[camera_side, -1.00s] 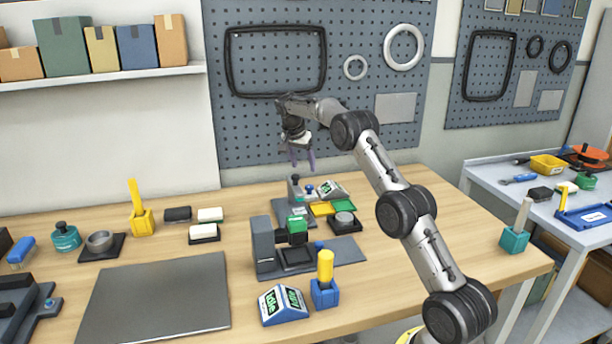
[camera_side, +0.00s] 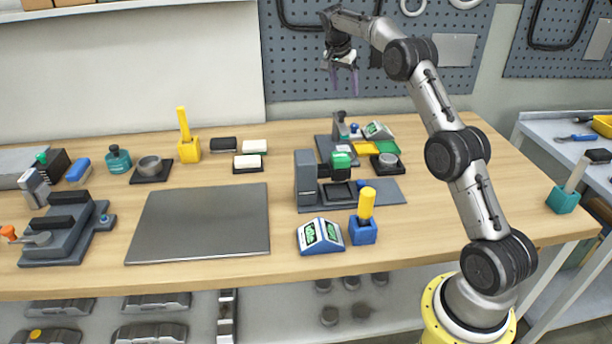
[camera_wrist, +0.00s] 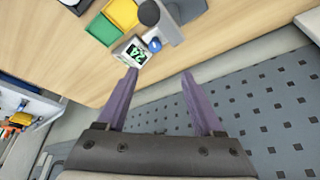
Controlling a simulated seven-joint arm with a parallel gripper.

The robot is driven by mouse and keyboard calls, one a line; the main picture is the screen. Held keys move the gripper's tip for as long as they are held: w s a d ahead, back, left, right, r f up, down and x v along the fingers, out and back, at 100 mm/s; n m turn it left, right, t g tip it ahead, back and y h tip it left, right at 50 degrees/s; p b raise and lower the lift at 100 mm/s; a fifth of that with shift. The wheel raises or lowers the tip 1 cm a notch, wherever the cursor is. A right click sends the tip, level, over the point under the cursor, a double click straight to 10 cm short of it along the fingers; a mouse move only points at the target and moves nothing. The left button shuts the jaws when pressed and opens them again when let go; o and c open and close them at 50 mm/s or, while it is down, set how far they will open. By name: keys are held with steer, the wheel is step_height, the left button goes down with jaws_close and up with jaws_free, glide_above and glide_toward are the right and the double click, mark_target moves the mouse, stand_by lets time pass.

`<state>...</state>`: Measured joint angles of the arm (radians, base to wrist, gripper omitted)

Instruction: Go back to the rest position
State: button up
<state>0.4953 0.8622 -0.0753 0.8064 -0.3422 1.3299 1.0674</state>
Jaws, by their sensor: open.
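My gripper (camera_side: 344,88) hangs in the air above the back of the bench, fingers pointing down, in front of the pegboard. Its two purple fingers are apart with nothing between them. The wrist view shows the same open, empty gripper (camera_wrist: 159,74). Below it stands a small grey station (camera_side: 340,127) with a tilted digital display (camera_side: 378,131).
A grey press (camera_side: 306,180) with a green part stands mid-bench. In front are a blue-framed display (camera_side: 320,236) and a blue holder with a yellow handle (camera_side: 363,229). A dark mat (camera_side: 198,222) lies bare to the left. The pegboard (camera_side: 290,75) rises behind my gripper.

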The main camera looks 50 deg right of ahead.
steer(key=s+a+r+n+t, duration=0.2)
steer(key=s+a+r+t, duration=0.1)
steer(key=a+r, duration=1)
steer(key=s+a+r+n+t, duration=0.1)
steer(key=s+a+r+n, duration=0.2)
steer(key=s+a+r, duration=0.55)
steer(key=s+a+f+n+t+y, duration=0.1)
steer(key=s+a+f+n+y, duration=0.15)
steer(key=s+a, duration=0.45)
steer(key=s+a+f+n+t+y, duration=0.1)
steer(key=s+a+f+n, duration=0.25)
steer(key=s, duration=0.55)
steer(key=s+a+f+n, duration=0.2)
steer(key=s+f+n, duration=0.1)
steer(key=f, duration=0.3)
steer(key=s+a+f+n+y, duration=0.1)
steer(key=s+a+f+n, duration=0.1)
steer(key=s+f, duration=0.3)
step_height(320, 180, down, 2)
steer(key=shift+a+f+n+g, duration=0.15)
steer(key=shift+n+g, duration=0.25)
steer(key=shift+n, duration=0.3)
steer(key=shift+s, duration=0.1)
